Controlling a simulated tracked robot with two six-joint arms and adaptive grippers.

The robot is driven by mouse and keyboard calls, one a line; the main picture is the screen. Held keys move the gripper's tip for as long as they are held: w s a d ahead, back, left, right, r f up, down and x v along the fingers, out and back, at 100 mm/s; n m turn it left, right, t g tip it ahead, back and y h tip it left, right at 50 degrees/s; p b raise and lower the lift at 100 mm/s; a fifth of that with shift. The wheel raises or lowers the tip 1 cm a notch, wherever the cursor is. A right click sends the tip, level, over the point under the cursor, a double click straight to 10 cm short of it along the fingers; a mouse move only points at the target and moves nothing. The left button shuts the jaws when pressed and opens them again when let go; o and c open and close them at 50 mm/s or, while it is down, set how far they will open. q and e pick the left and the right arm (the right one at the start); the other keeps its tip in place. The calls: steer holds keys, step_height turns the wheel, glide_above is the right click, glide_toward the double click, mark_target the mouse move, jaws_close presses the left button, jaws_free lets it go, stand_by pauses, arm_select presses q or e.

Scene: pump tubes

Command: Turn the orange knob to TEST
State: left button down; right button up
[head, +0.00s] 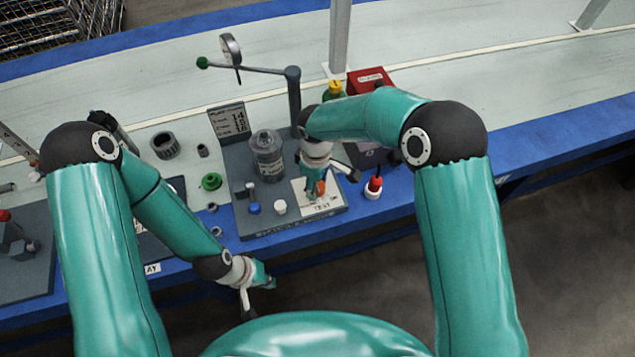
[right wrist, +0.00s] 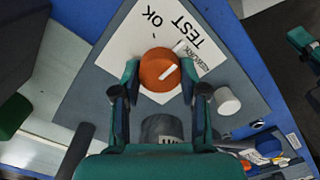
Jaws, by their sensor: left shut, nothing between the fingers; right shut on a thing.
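The orange knob (head: 320,187) sits on a white label plate (head: 332,200) on the grey test fixture; it is larger in the right wrist view (right wrist: 157,66). The plate there carries the words OK, TEST and a smaller REWORK. The white line on the knob slants to the upper right in that view, towards the REWORK side; I cannot tell its exact setting. My right gripper (right wrist: 160,88) is shut on the knob, one finger on each side. My left gripper (head: 268,279) is shut and empty, in front of the bench edge, away from the knob.
On the fixture (head: 250,232) stand a grey cylinder (head: 267,155), a blue button (head: 254,208) and a white button (head: 280,206). A gauge (head: 231,50) on a swing arm stands behind. A red-and-white bottle (head: 374,188) stands close to the right.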

steer(key=shift+d, duration=0.15)
steer(key=o, duration=1.1)
steer(key=shift+o, duration=0.2)
steer(key=shift+r, duration=0.1)
step_height(320, 180, up, 12)
